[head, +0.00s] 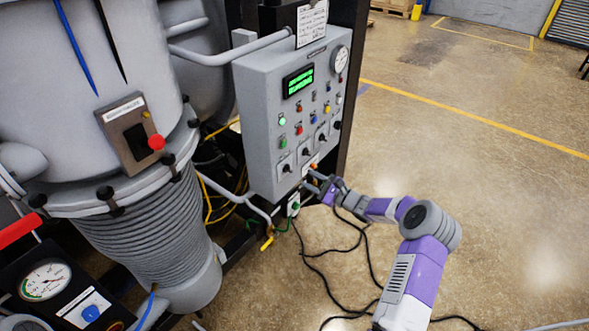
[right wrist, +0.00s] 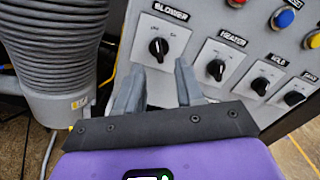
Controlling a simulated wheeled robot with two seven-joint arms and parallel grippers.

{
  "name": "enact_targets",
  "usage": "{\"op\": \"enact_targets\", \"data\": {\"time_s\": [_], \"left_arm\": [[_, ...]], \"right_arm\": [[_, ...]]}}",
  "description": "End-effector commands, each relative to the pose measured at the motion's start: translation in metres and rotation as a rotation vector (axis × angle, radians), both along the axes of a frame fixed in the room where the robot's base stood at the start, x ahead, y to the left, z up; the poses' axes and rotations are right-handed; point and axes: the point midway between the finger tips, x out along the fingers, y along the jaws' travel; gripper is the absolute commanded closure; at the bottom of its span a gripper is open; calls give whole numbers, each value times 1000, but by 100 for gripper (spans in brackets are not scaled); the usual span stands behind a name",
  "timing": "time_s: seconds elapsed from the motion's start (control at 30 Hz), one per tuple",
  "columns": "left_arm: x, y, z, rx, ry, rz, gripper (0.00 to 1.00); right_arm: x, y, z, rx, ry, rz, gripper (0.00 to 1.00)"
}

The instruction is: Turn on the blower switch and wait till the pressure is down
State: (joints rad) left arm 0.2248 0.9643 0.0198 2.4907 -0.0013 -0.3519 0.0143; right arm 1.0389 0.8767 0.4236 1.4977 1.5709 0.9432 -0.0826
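The grey control panel (head: 262,120) carries a green lit display (head: 298,82) whose text is too small to read. A round white dial gauge (head: 341,60) sits at its upper right; its reading is not legible. The blower switch (right wrist: 158,47) is a black rotary knob on a white plate labelled BLOWER; its pointer mark looks roughly upright, and I cannot tell which setting it is at. It is the lowest left knob in the head view (head: 286,168). My right gripper (right wrist: 158,85) is open and empty, its fingers apart just below the blower knob. My left gripper is out of view.
The heater knob (right wrist: 216,69) and more knobs run rightward beside the blower. Coloured buttons sit above them. A large grey vessel (head: 130,150) with a ribbed lower part stands left. Black cables (head: 345,247) lie on the floor. Open floor extends right.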

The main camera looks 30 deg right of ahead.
Motion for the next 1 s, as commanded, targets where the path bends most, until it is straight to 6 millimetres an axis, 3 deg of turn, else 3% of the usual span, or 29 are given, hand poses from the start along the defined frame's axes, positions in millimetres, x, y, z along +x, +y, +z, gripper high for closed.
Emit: {"op": "enact_targets", "data": {"time_s": [0.4,0.8,1.0], "left_arm": [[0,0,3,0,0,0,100],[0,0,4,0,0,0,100],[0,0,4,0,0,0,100]], "right_arm": [[56,25,-1,1,0,4,63],[64,28,-1,0,3,3,63],[64,28,-1,0,3,3,93]]}}
